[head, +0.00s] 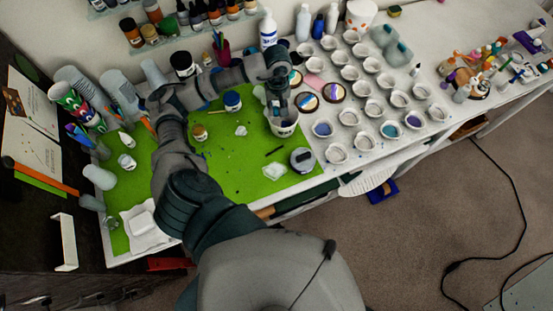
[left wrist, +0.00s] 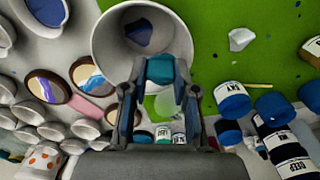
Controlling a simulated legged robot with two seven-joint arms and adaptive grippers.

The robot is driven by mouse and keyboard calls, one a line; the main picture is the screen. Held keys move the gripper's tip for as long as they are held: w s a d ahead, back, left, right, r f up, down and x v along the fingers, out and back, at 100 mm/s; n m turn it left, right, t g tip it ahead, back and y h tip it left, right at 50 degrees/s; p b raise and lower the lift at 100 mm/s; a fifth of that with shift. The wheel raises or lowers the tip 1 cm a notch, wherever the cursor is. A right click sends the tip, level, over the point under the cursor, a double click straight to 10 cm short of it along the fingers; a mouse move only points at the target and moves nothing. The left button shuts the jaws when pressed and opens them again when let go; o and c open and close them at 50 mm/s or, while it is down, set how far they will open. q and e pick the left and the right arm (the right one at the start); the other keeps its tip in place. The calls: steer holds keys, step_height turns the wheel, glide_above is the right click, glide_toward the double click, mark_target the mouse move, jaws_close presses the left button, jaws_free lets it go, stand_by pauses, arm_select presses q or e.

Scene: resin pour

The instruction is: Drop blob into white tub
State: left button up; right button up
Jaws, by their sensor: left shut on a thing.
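My left gripper (head: 279,98) points down over the white tub (head: 284,129), which stands at the right edge of the green mat. In the left wrist view, the gripper (left wrist: 158,84) is shut on a small teal blob (left wrist: 160,69) between its fingertips. The tub (left wrist: 108,45) shows behind the fingertips there, with its round mouth open and a dark blue patch inside. The blob overlaps the lower part of the tub in that view; its exact height over the rim is unclear. The blob is hidden in the head view. My right gripper is not in view.
Several small white cups (head: 337,153) stand in rows to the right of the tub. Coasters (head: 307,102) lie close by. A blue-lidded jar (head: 232,101) and a grey-lidded jar (head: 302,160) stand on the green mat (head: 230,170). Stacked grey cups (head: 119,88) are at the left.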

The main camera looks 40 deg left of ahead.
arm_select(q)
steer(key=o, duration=0.7)
steer(key=shift+d, duration=0.15)
steer(key=shift+o, duration=0.6)
step_height(320, 180, up, 12)
steer(key=shift+w, duration=0.1)
